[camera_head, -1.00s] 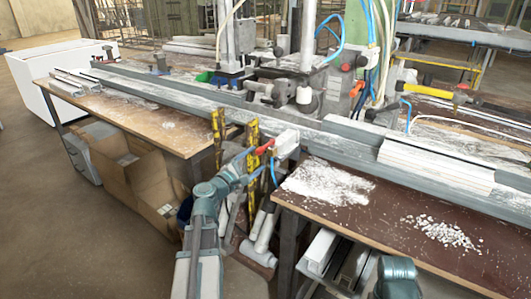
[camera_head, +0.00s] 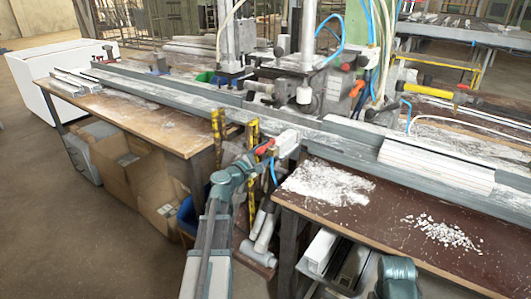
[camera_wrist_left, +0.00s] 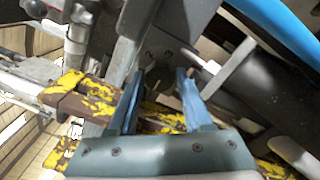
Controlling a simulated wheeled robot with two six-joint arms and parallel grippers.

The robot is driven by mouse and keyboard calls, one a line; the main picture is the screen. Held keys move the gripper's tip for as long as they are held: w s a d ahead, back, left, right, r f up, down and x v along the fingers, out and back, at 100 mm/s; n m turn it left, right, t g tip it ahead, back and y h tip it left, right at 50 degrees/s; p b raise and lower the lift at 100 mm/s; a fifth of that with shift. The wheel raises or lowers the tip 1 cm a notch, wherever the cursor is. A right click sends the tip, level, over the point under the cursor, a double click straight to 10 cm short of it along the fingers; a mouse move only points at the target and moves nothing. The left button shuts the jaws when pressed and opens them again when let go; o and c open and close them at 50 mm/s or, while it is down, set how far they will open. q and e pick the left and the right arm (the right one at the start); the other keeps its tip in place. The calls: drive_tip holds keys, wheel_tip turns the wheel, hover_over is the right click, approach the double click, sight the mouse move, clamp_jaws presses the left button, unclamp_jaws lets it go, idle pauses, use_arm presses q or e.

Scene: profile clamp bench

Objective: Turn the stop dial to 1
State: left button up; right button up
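I cannot make out a stop dial or its numbers for certain in either view. My left gripper (camera_head: 258,158) is at the front edge of the bench, close to a red lever (camera_head: 265,147) and a white box (camera_head: 287,141) on the long rail. In the left wrist view the left gripper (camera_wrist_left: 160,78) has its two blue fingers apart, with nothing clearly held between them. A dark metal fixture (camera_wrist_left: 165,50) lies beyond the fingertips. My right arm shows only in part at the lower right of the head view, and its gripper is out of sight.
Yellow-and-brown worn bars (camera_head: 253,140) stand beside the left gripper; they also cross behind the fingers in the left wrist view (camera_wrist_left: 95,95). A blue hose (camera_head: 273,170) hangs under the white box. White profiles (camera_head: 435,165) lie on the right part of the rail.

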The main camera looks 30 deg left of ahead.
use_arm(q)
clamp_jaws()
drive_tip(key=m, duration=1.1)
drive_tip(key=shift+m, duration=0.3)
idle(0.5)
drive_tip(key=o, duration=0.5)
unclamp_jaws()
